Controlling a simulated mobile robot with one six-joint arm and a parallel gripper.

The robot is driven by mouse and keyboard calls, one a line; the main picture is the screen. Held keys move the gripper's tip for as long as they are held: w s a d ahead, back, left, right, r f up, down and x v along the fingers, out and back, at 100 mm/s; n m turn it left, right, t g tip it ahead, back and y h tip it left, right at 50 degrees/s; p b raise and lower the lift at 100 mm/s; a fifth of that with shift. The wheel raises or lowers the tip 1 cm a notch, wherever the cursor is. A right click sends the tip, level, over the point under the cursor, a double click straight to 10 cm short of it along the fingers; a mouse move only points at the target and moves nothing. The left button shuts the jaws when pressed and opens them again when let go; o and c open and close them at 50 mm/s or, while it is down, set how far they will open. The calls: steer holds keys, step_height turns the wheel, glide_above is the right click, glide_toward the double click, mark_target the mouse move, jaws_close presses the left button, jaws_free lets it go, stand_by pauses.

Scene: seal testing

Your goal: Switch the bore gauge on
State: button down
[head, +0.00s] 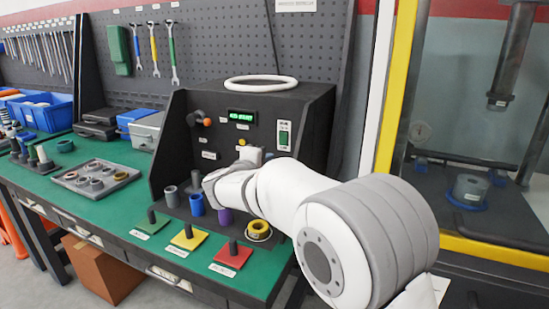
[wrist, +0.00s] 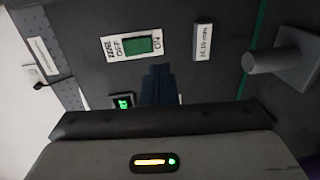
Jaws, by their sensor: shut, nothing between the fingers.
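The bore gauge is a dark box (head: 313,115) on the green bench, with a lit green display (head: 241,116). Its switch (head: 284,135) is a green rocker on a white plate on the front panel. In the wrist view the green rocker (wrist: 137,45) sits between OFF at the left and ON at the right; its tilt is hard to tell. My gripper (wrist: 157,72) is shut and empty, its dark fingers pointing at the panel just below the rocker in that view. I cannot tell whether they touch the panel. The display (wrist: 122,101) shows partly there.
Grey, blue and purple rings (head: 197,204) stand before the panel. Green, yellow and red plates (head: 232,255) with dark posts lie along the bench front. A grey tray (head: 118,186) of rings lies at left. A yellow-framed enclosure (head: 395,85) stands at right.

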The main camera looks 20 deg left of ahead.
steer(key=s, duration=0.6)
steer(key=shift+a+f, duration=0.2)
steer(key=shift+f, duration=0.15)
steer(key=shift+s, duration=0.1)
